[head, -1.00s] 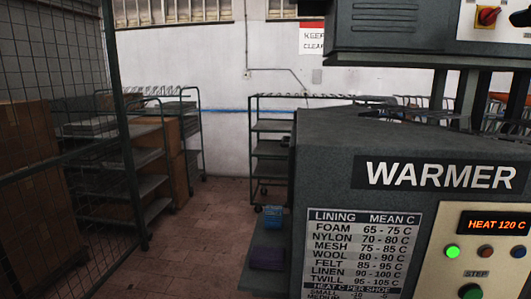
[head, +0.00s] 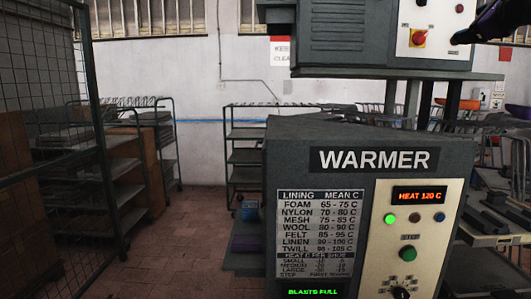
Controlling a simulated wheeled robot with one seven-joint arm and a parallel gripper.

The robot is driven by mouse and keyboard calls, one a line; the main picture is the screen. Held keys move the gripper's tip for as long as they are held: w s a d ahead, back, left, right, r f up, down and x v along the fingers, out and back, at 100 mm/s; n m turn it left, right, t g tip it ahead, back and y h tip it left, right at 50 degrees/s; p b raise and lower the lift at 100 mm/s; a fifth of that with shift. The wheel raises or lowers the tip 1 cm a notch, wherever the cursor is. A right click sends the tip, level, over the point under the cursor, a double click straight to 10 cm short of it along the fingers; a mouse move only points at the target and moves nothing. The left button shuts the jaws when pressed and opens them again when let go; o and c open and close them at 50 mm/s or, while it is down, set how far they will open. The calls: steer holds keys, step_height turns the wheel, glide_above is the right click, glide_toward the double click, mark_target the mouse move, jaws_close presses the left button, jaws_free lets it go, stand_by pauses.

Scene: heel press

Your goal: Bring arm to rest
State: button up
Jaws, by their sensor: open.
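The grey WARMER cabinet (head: 290,160) stands at the centre right, with a cream control panel (head: 425,180). Its orange display (head: 418,196) reads HEAT 120 C, and a green lamp (head: 390,219) is lit. A green display (head: 313,292) at the bottom reads BLASTS FULL. Above it is an upper unit with a red knob (head: 418,39) on a yellow plate. A dark shape at the top right edge, seemingly my gripper (head: 474,32), lies in front of that upper panel, right of the red knob. Most of it is cut off, and I see nothing held.
A wire mesh fence (head: 45,80) stands at the left, with shelf trolleys (head: 155,130) behind it. Another rack (head: 245,150) stands at the back wall. The tiled floor (head: 180,230) between is clear. Dark items lie on a bench (head: 490,238) at the right.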

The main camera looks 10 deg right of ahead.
steer(key=s+a+f+n+g+y, duration=0.35)
steer(key=a+f+n, duration=0.45)
steer(key=a, duration=0.6)
steer(key=s+a+f+n+g+y, duration=0.35)
steer(key=a+f+n, duration=0.45)
steer(key=a, duration=0.6)
steer(key=s+a+f+n+g+h, duration=0.1)
steer(key=s+a+f+n, duration=0.3)
steer(key=s+f, duration=0.5)
steer(key=s+a+f+n+g+h, duration=0.2)
steer(key=s+a+f+n+g, duration=0.2)
steer(key=s+f+n, duration=0.4)
step_height(320, 180, down, 2)
steer(key=shift+s+a+f+n+h, duration=0.1)
steer(key=shift+s+a+n+h, duration=0.2)
steer(key=shift+s+a+n, duration=0.25)
steer(key=shift+d, duration=0.1)
